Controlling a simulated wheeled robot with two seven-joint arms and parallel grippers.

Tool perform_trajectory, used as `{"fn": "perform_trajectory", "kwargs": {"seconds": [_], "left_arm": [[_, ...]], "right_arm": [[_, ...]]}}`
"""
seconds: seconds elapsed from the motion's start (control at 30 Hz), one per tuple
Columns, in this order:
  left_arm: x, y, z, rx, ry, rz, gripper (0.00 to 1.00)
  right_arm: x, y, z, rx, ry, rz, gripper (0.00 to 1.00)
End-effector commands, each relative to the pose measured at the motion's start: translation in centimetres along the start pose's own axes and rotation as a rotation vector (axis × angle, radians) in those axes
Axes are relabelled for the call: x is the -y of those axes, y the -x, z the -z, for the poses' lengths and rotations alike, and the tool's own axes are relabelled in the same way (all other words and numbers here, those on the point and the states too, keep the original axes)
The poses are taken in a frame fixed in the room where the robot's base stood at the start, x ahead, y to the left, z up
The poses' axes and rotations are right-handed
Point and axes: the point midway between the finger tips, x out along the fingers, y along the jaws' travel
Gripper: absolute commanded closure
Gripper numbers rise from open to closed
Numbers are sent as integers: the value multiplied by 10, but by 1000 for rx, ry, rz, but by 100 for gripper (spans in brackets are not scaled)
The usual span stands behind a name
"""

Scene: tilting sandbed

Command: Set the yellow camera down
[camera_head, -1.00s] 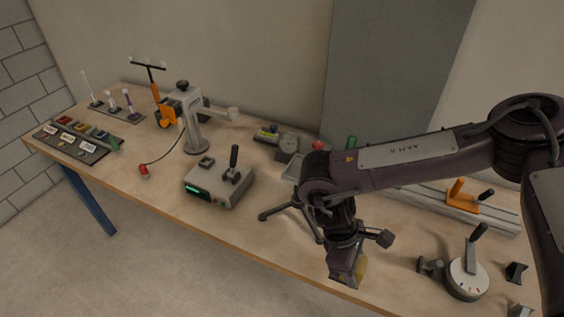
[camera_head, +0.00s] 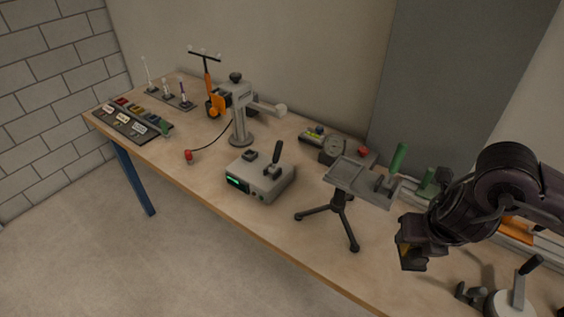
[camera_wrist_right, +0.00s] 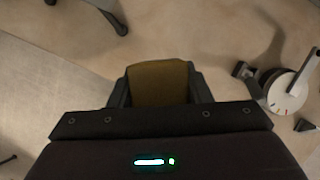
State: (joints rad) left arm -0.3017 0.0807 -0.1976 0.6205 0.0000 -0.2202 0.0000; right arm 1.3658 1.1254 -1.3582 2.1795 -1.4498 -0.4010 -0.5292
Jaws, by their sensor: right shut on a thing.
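The yellow camera (camera_wrist_right: 157,84) sits between the fingers of my right gripper (camera_wrist_right: 160,92) in the right wrist view. The gripper hides most of the camera's body. My left gripper is not in view.
A tripod stand with a grey tray top (camera_head: 362,180) stands just left of my right gripper. A white dial with a lever (camera_head: 508,303) is at the lower right. A grey control box (camera_head: 260,178) sits at mid-table. Bare wood (camera_head: 375,265) shows along the front edge.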

Motion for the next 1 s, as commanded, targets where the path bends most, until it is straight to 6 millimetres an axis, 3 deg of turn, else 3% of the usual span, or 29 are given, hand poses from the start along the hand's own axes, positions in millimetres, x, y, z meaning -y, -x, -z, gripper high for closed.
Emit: {"fn": "perform_trajectory", "kwargs": {"seconds": [0.6, 1.0], "left_arm": [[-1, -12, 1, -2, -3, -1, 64], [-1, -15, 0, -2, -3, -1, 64]], "right_arm": [[33, 35, -38, 6, 864, -363, 92], [38, 38, -40, 4, 982, -408, 92]]}}
